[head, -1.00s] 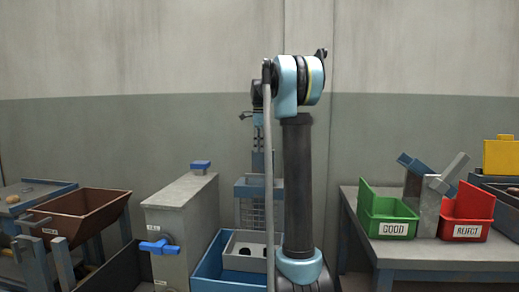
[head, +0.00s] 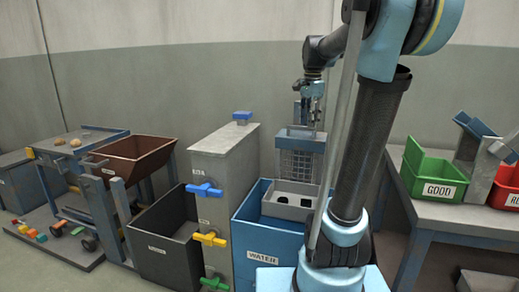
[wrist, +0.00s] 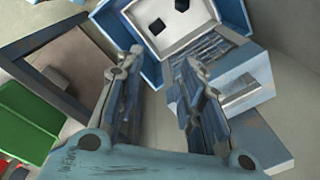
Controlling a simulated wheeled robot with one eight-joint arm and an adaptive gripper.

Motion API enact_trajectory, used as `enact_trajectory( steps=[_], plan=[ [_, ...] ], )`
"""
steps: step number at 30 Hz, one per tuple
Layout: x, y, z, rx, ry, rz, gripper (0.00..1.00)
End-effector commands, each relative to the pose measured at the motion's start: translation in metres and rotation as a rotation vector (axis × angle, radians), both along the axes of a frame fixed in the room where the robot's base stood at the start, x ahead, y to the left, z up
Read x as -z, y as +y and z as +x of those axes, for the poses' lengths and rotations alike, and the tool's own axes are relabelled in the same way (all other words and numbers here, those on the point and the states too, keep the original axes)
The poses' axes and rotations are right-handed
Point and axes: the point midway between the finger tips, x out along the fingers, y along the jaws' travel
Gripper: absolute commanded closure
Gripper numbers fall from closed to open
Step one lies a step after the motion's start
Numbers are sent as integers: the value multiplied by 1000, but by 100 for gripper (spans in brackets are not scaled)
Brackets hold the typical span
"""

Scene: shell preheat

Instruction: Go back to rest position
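My gripper (head: 311,98) is up in front of the back wall, above the wire basket (head: 299,160), in the head view. In the wrist view my gripper (wrist: 161,62) has its two fingers apart, with nothing seen between the tips. Below the fingers are the grey insert with dark square holes (wrist: 205,30) and the mesh of the basket. My arm stands bent at the right of centre in the head view and hides part of the blue WATER bin (head: 262,238).
A grey cabinet with coloured valve handles (head: 222,165) stands left of the WATER bin. A dark bin (head: 165,255) and a brown hopper (head: 138,160) are further left. At right, a table (head: 460,221) holds the green GOOD bin (head: 437,188) and a red bin (head: 503,190).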

Motion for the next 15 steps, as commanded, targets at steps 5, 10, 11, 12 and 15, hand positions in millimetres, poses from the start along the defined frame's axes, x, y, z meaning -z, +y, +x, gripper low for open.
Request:
enact_trajectory(
  steps=[5, 10, 11, 12, 15],
  plan=[
    [31, 1, -54, -199, -20, -17, 65],
    [65, 3, -101, -390, -39, -38, 65],
    [72, 3, -109, -424, -42, -41, 65],
    [80, 3, -120, -468, -46, -47, 65],
    [104, 3, -147, -581, -56, -61, 65]
  ],
)
